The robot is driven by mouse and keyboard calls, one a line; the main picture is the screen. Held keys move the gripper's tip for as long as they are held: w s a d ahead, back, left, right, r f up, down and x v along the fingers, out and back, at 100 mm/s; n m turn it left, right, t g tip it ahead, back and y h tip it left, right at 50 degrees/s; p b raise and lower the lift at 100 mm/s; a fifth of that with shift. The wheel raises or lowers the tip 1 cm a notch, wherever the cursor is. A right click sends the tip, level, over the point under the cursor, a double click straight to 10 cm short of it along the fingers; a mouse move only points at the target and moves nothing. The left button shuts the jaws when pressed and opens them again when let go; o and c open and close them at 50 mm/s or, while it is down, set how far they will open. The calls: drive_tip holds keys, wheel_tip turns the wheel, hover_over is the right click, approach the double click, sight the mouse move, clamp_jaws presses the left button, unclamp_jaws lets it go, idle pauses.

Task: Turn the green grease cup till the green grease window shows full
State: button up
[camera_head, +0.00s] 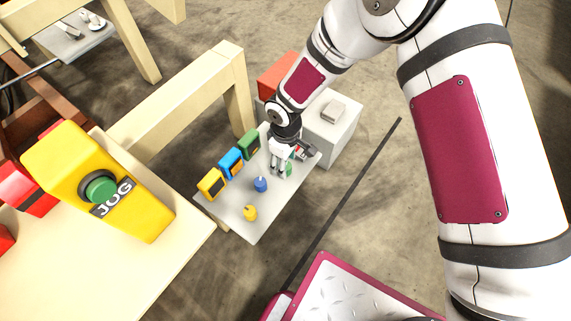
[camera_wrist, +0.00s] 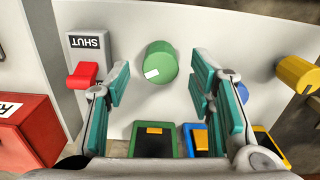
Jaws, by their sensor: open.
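The green grease cup (camera_wrist: 160,58) is a round green knob with a white mark on its lower left side in the wrist view. In the head view it (camera_head: 289,169) is partly hidden by my gripper. My gripper (camera_wrist: 160,72) is open, pointing down at the cup. The cup lies between its fingers in the picture, with gaps on both sides; I cannot tell if the tips reach down around it. The green grease window (camera_wrist: 153,145) has a green frame, a mostly dark face and a short amber band. It also shows in the head view (camera_head: 249,144).
A blue cup (camera_head: 261,185) and a yellow cup (camera_head: 250,213) stand on the same pale panel (camera_head: 235,218), with blue (camera_head: 231,162) and yellow (camera_head: 211,184) windows. A red lever (camera_wrist: 82,75) marked SHUT sits close to my left finger. A yellow JOG box (camera_head: 98,180) stands left.

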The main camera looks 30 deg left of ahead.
wheel_tip(320, 180, up, 9)
drive_tip(key=shift+r, duration=0.15)
idle(0.6)
